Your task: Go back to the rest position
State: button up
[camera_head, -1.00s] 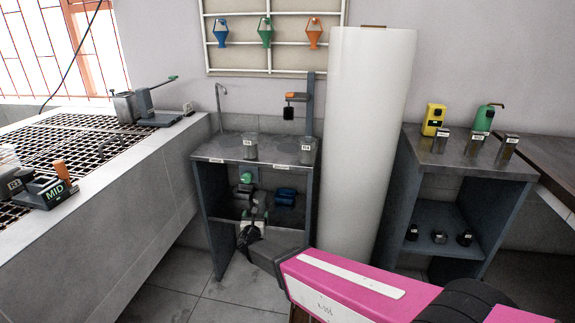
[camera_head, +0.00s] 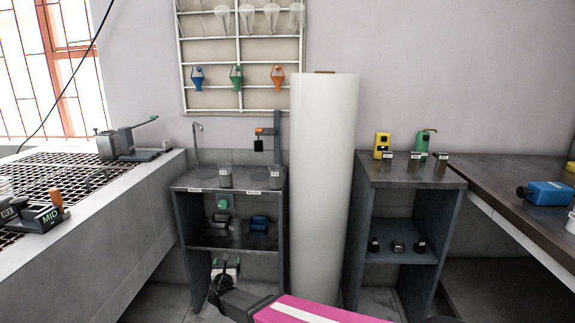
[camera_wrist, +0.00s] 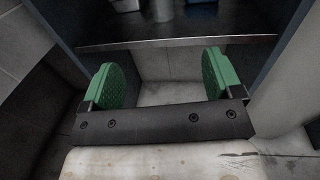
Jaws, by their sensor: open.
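My gripper (camera_head: 222,283) is low in front of the left grey stand (camera_head: 182,235), below its middle shelf. In the wrist view, the two green finger pads of my gripper (camera_wrist: 160,78) are wide apart, with nothing between them. The middle shelf's front edge (camera_wrist: 180,42) lies just beyond the pads. In the head view, the fingers are small and dark, and my pink arm link hides part of the floor.
The left stand holds metal cups (camera_head: 225,177) on top and a blue item (camera_head: 259,222) on its shelf. A tall white cylinder (camera_head: 322,190) stands to its right, then a second stand (camera_head: 370,210). A tiled bench (camera_head: 125,215) is at left, a dark table (camera_head: 510,200) at right.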

jog(key=d+r+m+g+h, duration=0.2)
jog(key=d+m+g+h, duration=0.75)
jog(key=d+m, duration=1.65)
jog(key=s+d+m+g+y, duration=0.4)
jog(key=s+d, duration=0.3)
jog(key=d, duration=0.2)
jog(key=s+d+r+m+g+y, duration=0.1)
jog(key=s+d+m+g+y, duration=0.3)
jog(key=d, duration=0.5)
jog(key=s+m, duration=0.2)
jog(key=shift+s+r, duration=0.3)
jog(key=shift+s, duration=0.05)
